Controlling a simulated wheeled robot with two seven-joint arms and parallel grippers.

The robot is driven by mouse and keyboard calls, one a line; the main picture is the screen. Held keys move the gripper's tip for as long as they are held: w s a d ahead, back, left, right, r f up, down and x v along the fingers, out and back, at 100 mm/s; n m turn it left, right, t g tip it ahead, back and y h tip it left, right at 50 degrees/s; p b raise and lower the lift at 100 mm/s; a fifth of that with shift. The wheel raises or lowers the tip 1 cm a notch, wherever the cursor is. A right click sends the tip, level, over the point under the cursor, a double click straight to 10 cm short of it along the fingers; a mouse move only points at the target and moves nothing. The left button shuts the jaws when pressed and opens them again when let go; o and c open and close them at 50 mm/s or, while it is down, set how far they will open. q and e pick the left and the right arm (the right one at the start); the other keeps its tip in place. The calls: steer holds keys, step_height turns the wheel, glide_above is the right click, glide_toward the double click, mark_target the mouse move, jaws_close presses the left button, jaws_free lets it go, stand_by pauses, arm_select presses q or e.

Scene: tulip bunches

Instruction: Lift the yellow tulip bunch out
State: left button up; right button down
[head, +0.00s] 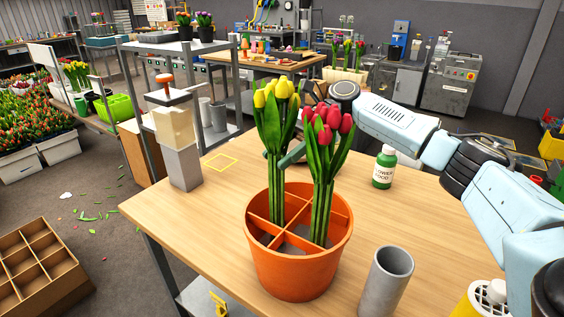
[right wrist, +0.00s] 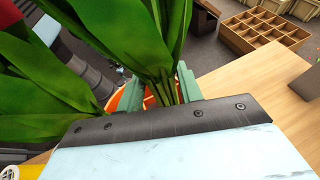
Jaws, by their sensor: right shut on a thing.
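The yellow tulip bunch (head: 277,95) stands upright, its stems going down into the back-left compartment of the orange divided pot (head: 297,272). The red tulip bunch (head: 328,125) stands in the same pot, to its right and nearer. My right gripper (head: 285,157) reaches in from behind the red bunch and is shut on the yellow bunch's stems above the rim. The red bunch hides part of the gripper. In the right wrist view the green fingers (right wrist: 160,92) lie on both sides of green stems, with large leaves above. My left gripper is out of view.
A yellow square outline (head: 221,162) lies on the table left of the pot. A grey dispenser-like stand (head: 182,160) is at the left edge. A grey cylinder (head: 386,280) and a green bottle (head: 384,168) stand right of the pot.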

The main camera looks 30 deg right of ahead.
step_height(320, 180, up, 24)
steer(key=p, duration=0.5)
steer(key=shift+r, duration=0.6)
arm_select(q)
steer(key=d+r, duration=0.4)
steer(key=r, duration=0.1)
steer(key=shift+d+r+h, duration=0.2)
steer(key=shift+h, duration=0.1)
arm_select(e)
steer(key=shift+r, duration=0.15)
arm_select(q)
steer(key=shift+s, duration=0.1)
